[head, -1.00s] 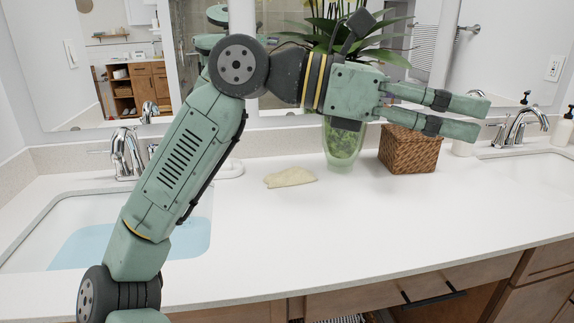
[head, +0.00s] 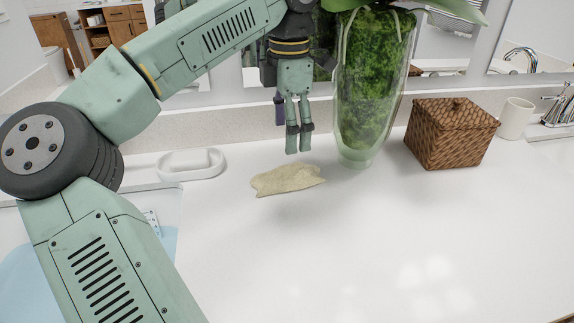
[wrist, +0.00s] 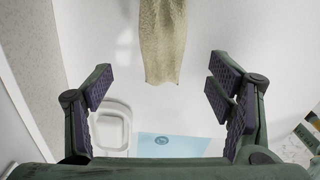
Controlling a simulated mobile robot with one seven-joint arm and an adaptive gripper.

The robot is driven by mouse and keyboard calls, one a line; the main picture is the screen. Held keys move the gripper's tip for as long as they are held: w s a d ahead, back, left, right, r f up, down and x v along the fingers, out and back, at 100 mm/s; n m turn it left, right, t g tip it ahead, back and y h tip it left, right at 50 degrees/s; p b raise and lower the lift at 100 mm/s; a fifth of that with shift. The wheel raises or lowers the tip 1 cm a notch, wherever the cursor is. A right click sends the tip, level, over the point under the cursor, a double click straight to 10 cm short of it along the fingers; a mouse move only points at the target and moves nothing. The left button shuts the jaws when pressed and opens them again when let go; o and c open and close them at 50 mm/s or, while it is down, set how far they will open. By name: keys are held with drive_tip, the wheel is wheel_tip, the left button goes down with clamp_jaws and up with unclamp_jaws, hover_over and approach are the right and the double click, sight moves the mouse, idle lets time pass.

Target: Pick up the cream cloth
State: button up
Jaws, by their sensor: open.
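The cream cloth (head: 287,179) lies crumpled on the white counter, in front of the glass vase. It also shows in the wrist view (wrist: 162,40), at the top middle, partly cut off by the frame edge. My gripper (head: 299,150) points down just above and behind the cloth in the head view. In the wrist view my gripper (wrist: 165,90) has its two fingers wide apart with nothing between them. The cloth lies beyond the fingertips, roughly centred between them, and is not touched as far as I can see.
A tall glass vase (head: 370,90) with green filling stands close right of my gripper. A woven basket (head: 452,133) and white cup (head: 515,118) stand further right. A white soap dish (head: 190,164) lies left, by the sink. The front counter is clear.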

sight(290, 170)
drive_tip(key=f, duration=0.4)
drive_tip(key=shift+s, duration=0.2)
drive_tip(key=shift+d+f+p, duration=0.1)
drive_tip(key=shift+f+p, duration=0.95)
drive_tip(key=shift+f, duration=1.85)
drive_tip(key=shift+c, duration=0.6)
drive_tip(key=c, duration=1)
drive_tip(key=shift+r, duration=0.1)
drive_tip(key=shift+c, duration=0.2)
